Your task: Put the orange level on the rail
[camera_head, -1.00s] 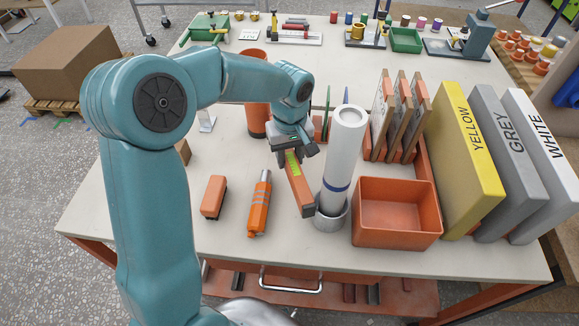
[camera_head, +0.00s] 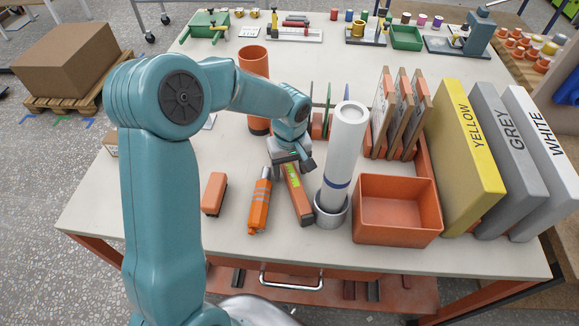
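The orange level (camera_head: 299,202), a long bar with a yellow-green patch near its far end, is just in front of my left gripper. My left gripper (camera_head: 291,168) points down over its far end and appears shut on it, though the fingertips are partly hidden. The level slants toward the near side of the table, low over or touching the top; I cannot tell which. I cannot clearly pick out the rail. My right gripper is not in view.
A white roll (camera_head: 343,150) stands in a grey cup right beside the level. An orange tool (camera_head: 259,203) and an orange block (camera_head: 214,193) lie left of it. An orange bin (camera_head: 397,238) and large labelled boards (camera_head: 465,150) stand right. The front left tabletop is clear.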

